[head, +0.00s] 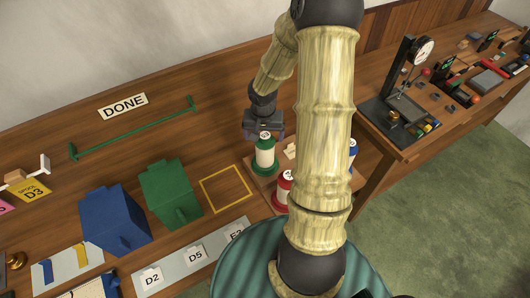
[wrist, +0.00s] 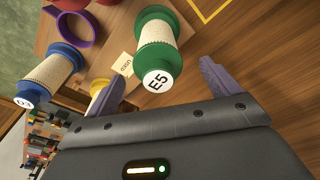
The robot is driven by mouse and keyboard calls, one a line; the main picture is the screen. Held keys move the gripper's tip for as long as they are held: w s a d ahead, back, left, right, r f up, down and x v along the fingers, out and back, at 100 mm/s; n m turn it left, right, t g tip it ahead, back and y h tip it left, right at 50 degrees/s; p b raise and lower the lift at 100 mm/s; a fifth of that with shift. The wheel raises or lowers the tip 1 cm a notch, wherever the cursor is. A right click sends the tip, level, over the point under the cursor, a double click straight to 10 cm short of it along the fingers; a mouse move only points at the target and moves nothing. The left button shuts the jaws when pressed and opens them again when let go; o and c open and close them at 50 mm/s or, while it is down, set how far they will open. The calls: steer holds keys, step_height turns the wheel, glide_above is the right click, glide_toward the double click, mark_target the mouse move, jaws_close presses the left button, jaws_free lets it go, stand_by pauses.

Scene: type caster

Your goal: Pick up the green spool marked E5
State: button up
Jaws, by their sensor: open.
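The green spool marked E5 (head: 264,155) stands upright on a wooden board, with green flanges and a cream wound middle. In the wrist view the green spool (wrist: 156,50) shows its white E5 label toward the camera. My gripper (head: 263,128) is just above and behind the spool in the head view. In the wrist view my gripper (wrist: 163,85) is open, its two purple fingers apart on either side of the spool's labelled end. Nothing is between the fingers that I can see gripped. Whether a finger touches the spool I cannot tell.
A red spool (head: 284,187) and a blue spool (wrist: 50,75) stand near the green one; a purple ring (wrist: 74,30) lies beyond. A small tag (wrist: 123,64) lies beside the green spool. A yellow outlined square (head: 226,188) on the bench is empty.

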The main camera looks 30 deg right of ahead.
steer(key=shift+w+d+f+p, duration=0.1)
steer(key=shift+d+f+p, duration=0.1)
steer(key=shift+f, duration=0.65)
steer(key=shift+w+d+f+p, duration=0.1)
steer(key=shift+w+f+p, duration=0.05)
steer(key=shift+f, duration=0.7)
steer(key=shift+w+d+f+p, duration=0.1)
steer(key=shift+f+p, duration=0.1)
steer(key=shift+f, duration=0.65)
steer(key=c, duration=1.6)
steer(key=shift+r, duration=0.1)
steer(key=shift+c, duration=0.2)
step_height(320, 180, up, 10)
steer(key=shift+f, duration=0.1)
